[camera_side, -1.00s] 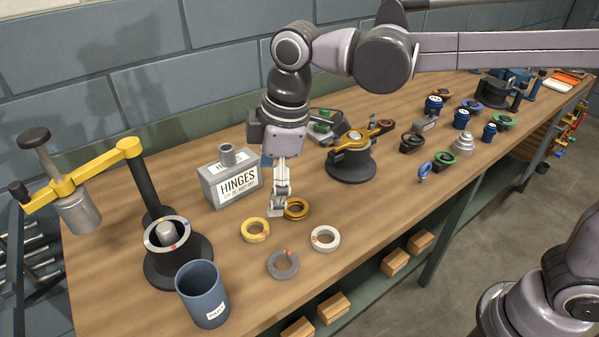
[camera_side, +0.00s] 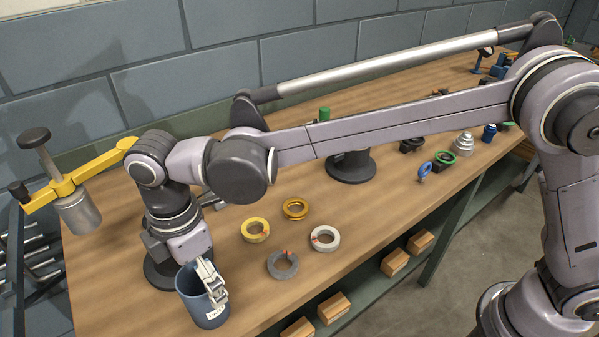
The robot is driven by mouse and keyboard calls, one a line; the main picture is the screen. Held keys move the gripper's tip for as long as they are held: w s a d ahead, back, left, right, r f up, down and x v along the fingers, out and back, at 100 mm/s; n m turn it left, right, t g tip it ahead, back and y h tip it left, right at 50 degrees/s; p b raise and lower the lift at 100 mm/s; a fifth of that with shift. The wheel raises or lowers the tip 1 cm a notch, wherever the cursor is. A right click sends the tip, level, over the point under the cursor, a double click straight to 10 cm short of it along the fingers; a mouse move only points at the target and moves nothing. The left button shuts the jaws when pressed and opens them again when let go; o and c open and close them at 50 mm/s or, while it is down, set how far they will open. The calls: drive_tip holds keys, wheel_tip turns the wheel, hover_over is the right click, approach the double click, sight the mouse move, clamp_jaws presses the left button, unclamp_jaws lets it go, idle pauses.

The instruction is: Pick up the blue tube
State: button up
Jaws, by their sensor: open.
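The blue tube (camera_side: 196,311), a wide dark-blue cylinder with a small white label, stands upright at the front left of the bench. My gripper (camera_side: 213,287) is open and points down at the tube's upper right side. Its fingers overlap the tube's rim in the picture and hide part of it and of the opening. I cannot tell whether a finger is inside the tube or whether the fingers touch it.
Yellow (camera_side: 255,230), gold (camera_side: 295,209), white (camera_side: 325,238) and grey (camera_side: 283,265) rings lie right of the tube. A yellow-armed press (camera_side: 75,180) stands at the left. My arm hides much of the bench's middle. The bench's front edge is close to the tube.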

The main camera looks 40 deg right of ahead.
drive_tip(key=shift+a+f, duration=0.2)
drive_tip(key=shift+f, duration=2.6)
drive_tip(key=c, duration=1.3)
